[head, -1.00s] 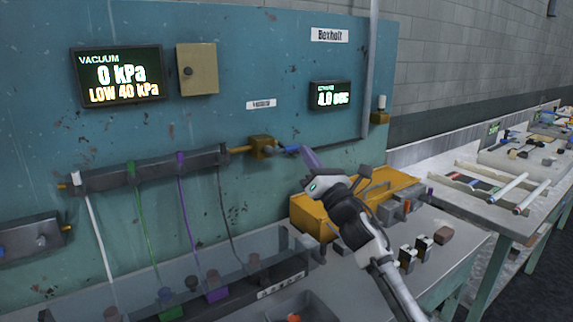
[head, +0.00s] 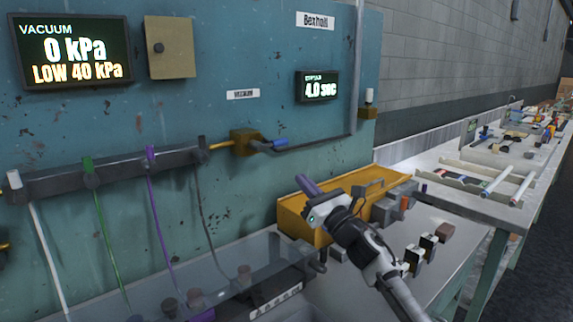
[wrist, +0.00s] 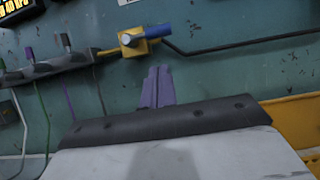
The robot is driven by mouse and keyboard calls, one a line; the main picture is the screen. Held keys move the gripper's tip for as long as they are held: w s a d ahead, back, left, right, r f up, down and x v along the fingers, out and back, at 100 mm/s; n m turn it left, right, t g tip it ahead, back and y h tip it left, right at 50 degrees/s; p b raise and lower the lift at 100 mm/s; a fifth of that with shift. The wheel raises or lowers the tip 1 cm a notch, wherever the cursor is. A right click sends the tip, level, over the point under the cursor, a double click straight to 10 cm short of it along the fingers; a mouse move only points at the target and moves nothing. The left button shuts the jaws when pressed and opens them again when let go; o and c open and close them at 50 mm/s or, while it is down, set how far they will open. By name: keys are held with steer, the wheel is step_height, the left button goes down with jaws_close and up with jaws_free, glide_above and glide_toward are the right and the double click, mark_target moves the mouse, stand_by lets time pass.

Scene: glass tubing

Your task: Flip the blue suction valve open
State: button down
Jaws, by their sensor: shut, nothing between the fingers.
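The blue suction valve handle (head: 280,143) sits on a brass valve body (head: 243,142) on the teal panel, at the right end of the dark manifold. The handle points to the right, roughly level. In the wrist view the blue handle (wrist: 157,30) and yellow valve body (wrist: 131,44) are just above my fingers. My gripper (head: 306,184) is shut and empty, below and right of the handle and apart from it. Its purple fingers (wrist: 157,85) are together in the wrist view. The vacuum display (head: 75,50) reads 0 kPa, LOW 40 kPa.
The dark manifold (head: 125,172) carries white, green and purple fittings with hanging tubes. A yellow box (head: 292,215) stands on the bench behind my gripper. A grey conduit (head: 352,80) runs down the panel. A clear cover (head: 190,275) lies at lower left.

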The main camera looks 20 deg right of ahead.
mark_target(269, 143)
steer(key=p+x, duration=0.3)
steer(key=x, duration=0.7)
steer(key=shift+p, duration=0.3)
steer(key=shift+n+b, duration=0.4)
steer(key=shift+b, duration=0.15)
